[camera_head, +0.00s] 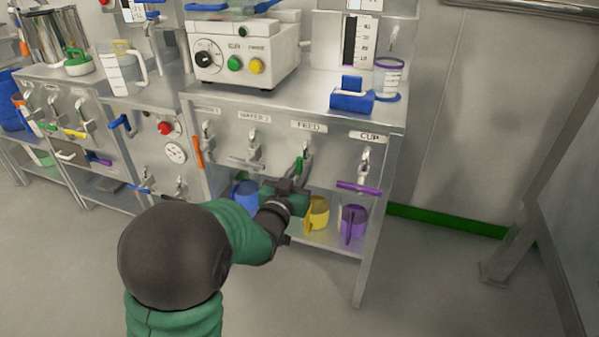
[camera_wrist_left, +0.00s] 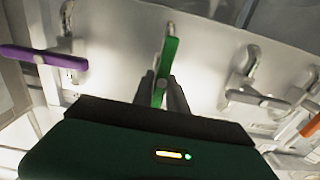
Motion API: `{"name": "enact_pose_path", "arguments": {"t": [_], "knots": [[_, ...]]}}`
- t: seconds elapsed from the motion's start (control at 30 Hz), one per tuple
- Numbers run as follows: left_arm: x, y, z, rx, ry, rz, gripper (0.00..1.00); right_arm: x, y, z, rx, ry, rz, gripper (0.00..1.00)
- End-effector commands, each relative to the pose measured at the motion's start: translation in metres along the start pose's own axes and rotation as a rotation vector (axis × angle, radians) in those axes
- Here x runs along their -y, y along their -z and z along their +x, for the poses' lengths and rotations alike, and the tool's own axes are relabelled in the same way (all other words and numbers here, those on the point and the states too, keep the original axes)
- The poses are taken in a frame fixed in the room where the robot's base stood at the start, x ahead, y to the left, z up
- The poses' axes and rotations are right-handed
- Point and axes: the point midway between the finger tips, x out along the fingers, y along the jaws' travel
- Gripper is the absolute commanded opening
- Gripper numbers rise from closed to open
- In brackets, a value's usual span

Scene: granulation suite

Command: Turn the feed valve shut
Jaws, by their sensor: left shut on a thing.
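The feed valve, under the FEED label (camera_head: 308,127) on the steel bench front, has a green lever handle (camera_head: 299,166). The handle runs roughly up and down, slightly tilted. My left gripper (camera_head: 293,183) reaches in from the left and is shut on the handle's lower part. In the left wrist view the green handle (camera_wrist_left: 169,48) stands between the two dark fingers of the left gripper (camera_wrist_left: 161,84). My gripper hides the handle's far end in the head view. My right gripper is not in view.
Close by on the right is the CUP valve with a crosswise purple handle (camera_head: 359,188). On the left are a grey-handled valve (camera_head: 246,163) and an upright orange handle (camera_head: 197,152). Blue, yellow (camera_head: 318,213) and purple (camera_head: 353,222) cups stand on the shelf below.

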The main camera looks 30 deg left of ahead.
Motion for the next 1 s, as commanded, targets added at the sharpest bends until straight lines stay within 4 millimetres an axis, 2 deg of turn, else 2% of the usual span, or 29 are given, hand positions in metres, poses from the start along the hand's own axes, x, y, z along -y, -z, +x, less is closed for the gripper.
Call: {"name": "enact_pose_path", "arguments": {"t": [0.37,1.0], "knots": [[-0.002,0.0,0.0,0.001,-0.001,0.149,0.0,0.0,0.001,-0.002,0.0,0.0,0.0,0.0],[-0.009,-0.003,0.0,0.002,-0.004,0.737,0.0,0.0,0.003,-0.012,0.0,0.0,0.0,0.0]]}}
